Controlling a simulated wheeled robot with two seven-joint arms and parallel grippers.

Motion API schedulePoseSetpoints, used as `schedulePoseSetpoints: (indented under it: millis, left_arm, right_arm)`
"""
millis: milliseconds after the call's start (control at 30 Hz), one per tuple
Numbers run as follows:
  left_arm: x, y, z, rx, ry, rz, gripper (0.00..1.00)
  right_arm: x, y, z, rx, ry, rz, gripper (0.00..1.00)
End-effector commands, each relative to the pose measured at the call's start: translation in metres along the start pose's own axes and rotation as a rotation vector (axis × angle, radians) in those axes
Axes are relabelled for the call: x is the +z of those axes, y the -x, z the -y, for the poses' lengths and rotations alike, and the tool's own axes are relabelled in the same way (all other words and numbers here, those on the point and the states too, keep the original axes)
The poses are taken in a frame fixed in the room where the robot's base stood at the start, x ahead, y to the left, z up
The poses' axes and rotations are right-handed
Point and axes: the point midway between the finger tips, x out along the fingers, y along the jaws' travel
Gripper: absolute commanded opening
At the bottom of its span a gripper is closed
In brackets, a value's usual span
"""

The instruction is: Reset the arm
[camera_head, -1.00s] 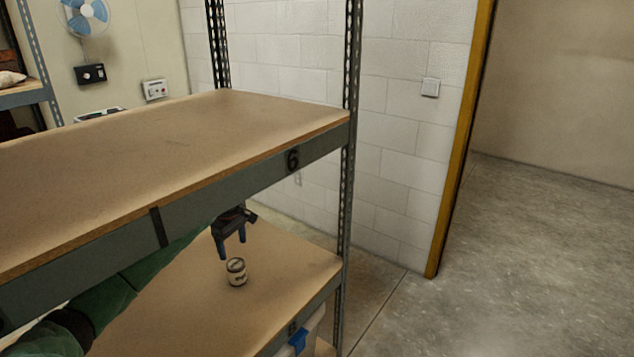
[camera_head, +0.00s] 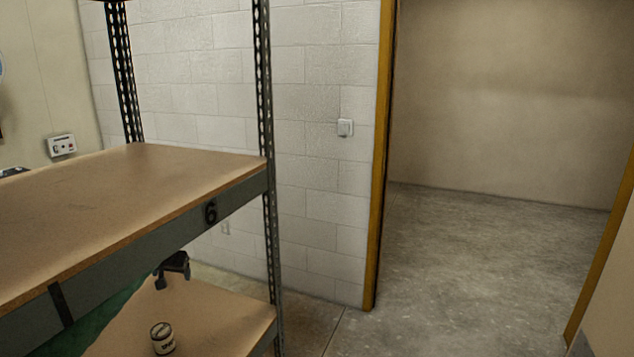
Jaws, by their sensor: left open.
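My left gripper (camera_head: 173,277) is dark and shows in the gap between the upper and lower shelf boards. It is open, with nothing seen between its fingers. My right gripper is not in view.
The upper shelf board (camera_head: 130,190) is bare, and its grey beam bears a 6. A perforated upright (camera_head: 265,130) stands at the shelf's right end. A yellow-framed doorway (camera_head: 378,170) opens onto clear floor (camera_head: 460,260).

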Motion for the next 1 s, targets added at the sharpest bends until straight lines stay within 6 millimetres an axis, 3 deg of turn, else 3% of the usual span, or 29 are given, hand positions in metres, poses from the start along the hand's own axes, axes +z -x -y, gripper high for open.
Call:
schedulePoseSetpoints:
  millis: [167,367,600,1000]
  left_arm:
    - [0.012,0.016,-0.048,0.002,-0.196,-0.114,0.77]
    - [0.048,0.021,-0.096,0.007,-0.337,-0.193,0.77]
    - [0.117,0.019,-0.148,0.037,-0.407,-0.233,0.77]
    - [0.253,0.01,-0.203,0.119,-0.338,-0.175,0.77]
  right_arm:
    - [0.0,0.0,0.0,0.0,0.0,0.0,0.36]
    - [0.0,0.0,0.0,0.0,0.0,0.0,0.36]
    - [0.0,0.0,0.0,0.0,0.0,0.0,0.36]
    - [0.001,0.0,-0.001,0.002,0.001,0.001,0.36]
